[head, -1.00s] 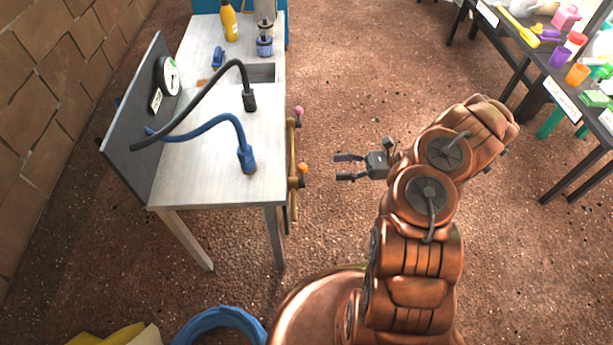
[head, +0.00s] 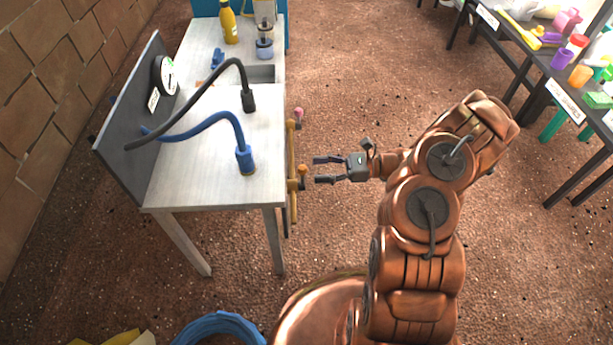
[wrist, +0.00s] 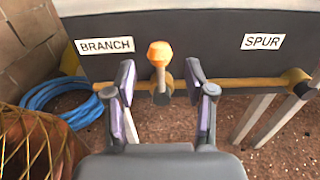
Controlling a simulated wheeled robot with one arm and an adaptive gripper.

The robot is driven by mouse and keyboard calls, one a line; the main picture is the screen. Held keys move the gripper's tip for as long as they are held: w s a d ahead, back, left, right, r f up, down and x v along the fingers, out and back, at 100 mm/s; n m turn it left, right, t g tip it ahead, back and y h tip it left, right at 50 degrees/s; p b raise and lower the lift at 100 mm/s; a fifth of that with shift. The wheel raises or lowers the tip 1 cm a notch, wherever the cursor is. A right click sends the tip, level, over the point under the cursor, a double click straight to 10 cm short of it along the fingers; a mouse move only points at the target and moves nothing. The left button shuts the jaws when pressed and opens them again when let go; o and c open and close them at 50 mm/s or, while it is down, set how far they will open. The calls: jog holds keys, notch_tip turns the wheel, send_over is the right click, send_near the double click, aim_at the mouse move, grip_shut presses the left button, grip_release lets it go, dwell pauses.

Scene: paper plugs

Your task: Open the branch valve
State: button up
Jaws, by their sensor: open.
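The branch valve has an orange knob (wrist: 160,54) on a brass pipe (wrist: 236,85), right of a label reading BRANCH (wrist: 105,45) in the wrist view. In the head view its orange knob (head: 303,170) is at the table's right side. My gripper (head: 316,170) is open, with its fingers pointing left at the knob, a short gap away. In the wrist view my gripper (wrist: 160,82) has one finger on each side of the knob, and nothing is held. A pink knob (head: 299,113) sits farther along the pipe.
The white table (head: 225,190) carries a blue hose (head: 205,119), a black hose (head: 205,88) and a gauge (head: 165,74). A SPUR label (wrist: 263,42) is at right in the wrist view. A blue coil (head: 220,318) lies on the floor.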

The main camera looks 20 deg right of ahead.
aim_at(302, 177)
jog(key=shift+a, duration=0.15)
jog(key=shift+x, duration=1.85)
jog(key=c, duration=0.8)
